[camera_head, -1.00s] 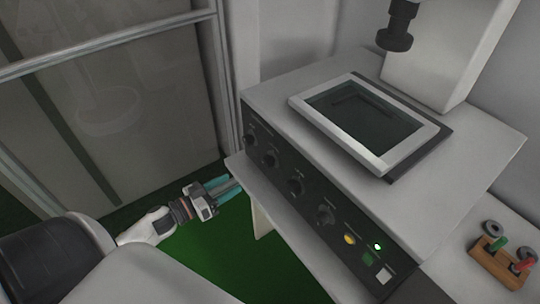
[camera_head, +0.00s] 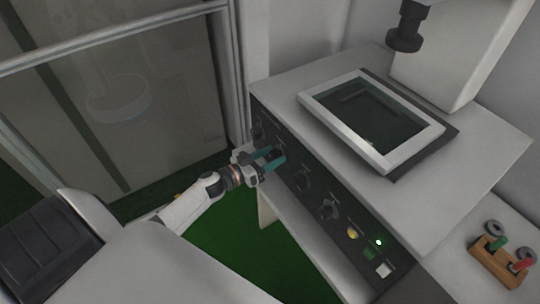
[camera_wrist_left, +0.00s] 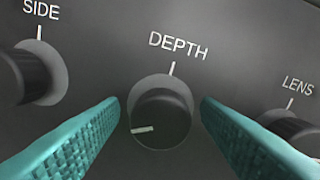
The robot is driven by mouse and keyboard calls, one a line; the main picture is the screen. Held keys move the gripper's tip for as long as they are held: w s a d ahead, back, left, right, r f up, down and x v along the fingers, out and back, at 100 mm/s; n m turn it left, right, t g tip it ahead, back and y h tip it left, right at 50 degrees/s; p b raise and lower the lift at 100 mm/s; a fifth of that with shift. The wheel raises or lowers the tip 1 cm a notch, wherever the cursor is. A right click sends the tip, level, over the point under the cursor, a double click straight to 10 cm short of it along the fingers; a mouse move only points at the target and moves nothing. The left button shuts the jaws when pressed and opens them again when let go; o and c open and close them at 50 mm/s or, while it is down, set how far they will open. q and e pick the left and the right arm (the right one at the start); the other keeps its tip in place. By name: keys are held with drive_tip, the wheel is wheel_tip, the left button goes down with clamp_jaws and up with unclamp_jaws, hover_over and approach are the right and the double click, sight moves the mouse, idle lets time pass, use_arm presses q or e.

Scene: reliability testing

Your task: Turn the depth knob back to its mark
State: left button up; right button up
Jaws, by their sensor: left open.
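The black depth knob (camera_wrist_left: 165,112) is in the middle of the left wrist view, under the label DEPTH. Its white pointer line points left and slightly down, while the white mark (camera_wrist_left: 172,69) on the panel is above the knob, a little right of its centre. My left gripper (camera_wrist_left: 161,108) is open, with one teal finger on each side of the knob and a gap visible on both sides. In the head view my left gripper (camera_head: 273,157) is at the panel's front, its fingers partly covering the depth knob. My right gripper is not in view.
The side knob (camera_wrist_left: 22,75) is left of the depth knob and the lens knob (camera_wrist_left: 292,130) is right of it, close to the fingers. The machine (camera_head: 470,150) has a framed screen on top. A wooden holder (camera_head: 494,268) stands at the right.

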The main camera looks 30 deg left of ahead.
use_arm(q)
drive_tip(key=c, duration=1)
drive_tip(key=shift+m, duration=0.3)
